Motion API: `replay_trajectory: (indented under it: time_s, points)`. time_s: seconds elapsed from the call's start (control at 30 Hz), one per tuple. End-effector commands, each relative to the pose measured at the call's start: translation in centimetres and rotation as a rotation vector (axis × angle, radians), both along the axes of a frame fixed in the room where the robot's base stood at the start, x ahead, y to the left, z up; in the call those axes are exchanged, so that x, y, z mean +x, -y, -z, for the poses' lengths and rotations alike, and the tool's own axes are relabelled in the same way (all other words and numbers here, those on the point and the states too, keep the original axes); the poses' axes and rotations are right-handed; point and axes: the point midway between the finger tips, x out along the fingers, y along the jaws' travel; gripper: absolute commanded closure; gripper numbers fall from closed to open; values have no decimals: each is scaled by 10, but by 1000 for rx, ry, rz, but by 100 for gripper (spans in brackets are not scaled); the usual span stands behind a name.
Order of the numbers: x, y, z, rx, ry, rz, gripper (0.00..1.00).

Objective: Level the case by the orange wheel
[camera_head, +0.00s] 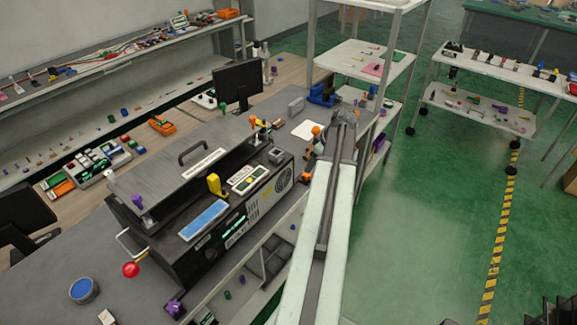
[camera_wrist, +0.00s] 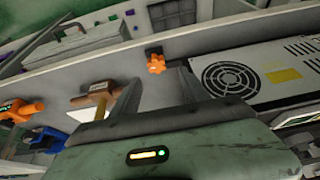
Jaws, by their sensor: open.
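The case (camera_head: 180,255) is a dark box on the bench, with a handle on its lid, a blue panel and a round fan grille at its right end. The orange wheel (camera_head: 306,177) sits just right of the grille. In the wrist view the lobed orange wheel (camera_wrist: 156,65) is on a small black mount left of the fan grille (camera_wrist: 228,78). My gripper (camera_wrist: 158,84) is open, its two fingers either side of the wheel in that picture. The wheel looks beyond the fingertips; I see no contact. The head view does not show the fingers clearly.
A red-knobbed lever (camera_head: 130,269) stands at the case's left end, and a yellow handle (camera_head: 214,185) on its front. A monitor (camera_head: 238,83) stands behind. In the wrist view a brown-headed hammer-like tool (camera_wrist: 95,96) lies left of my fingers. The green floor at right has free room.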

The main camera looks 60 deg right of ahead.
Motion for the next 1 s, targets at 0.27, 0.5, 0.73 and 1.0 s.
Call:
replay_trajectory:
  time_s: [0.27,0.5,0.73,1.0]
  points:
    - [-1,5,4,-8,6,-12,47]
    - [15,2,37,-7,6,-20,47]
    - [30,2,71,-8,6,-21,47]
    - [34,1,72,-8,5,-21,47]
